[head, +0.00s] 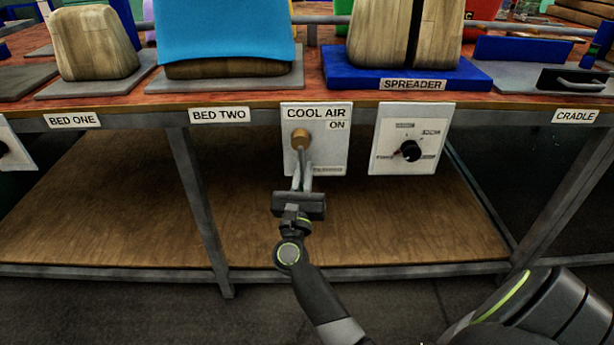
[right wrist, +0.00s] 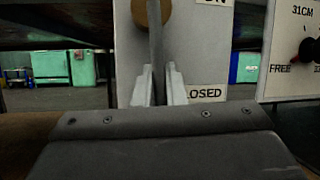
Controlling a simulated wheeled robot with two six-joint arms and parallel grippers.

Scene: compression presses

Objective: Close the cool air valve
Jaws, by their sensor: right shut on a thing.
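The cool air valve is on a white panel (head: 333,157) under the table's front edge, labelled COOL AIR, with ON at its upper right. Its round brass hub (head: 300,137) shows above my right gripper (head: 302,168). In the right wrist view the hub (right wrist: 153,12) is at the top, and a grey lever (right wrist: 156,45) runs down from it between the fingers of my right gripper (right wrist: 158,70). The gripper is shut on this lever. A partly hidden label ending in OSED (right wrist: 206,93) is at the panel's lower right. My left gripper is not in view.
A second white panel with a black dial (head: 410,151) is just right of the valve panel. The table edge (head: 260,104) is above, with a blue spreader base (head: 345,80) on top. A wooden lower shelf (head: 120,225) and slanted legs (head: 201,200) are below.

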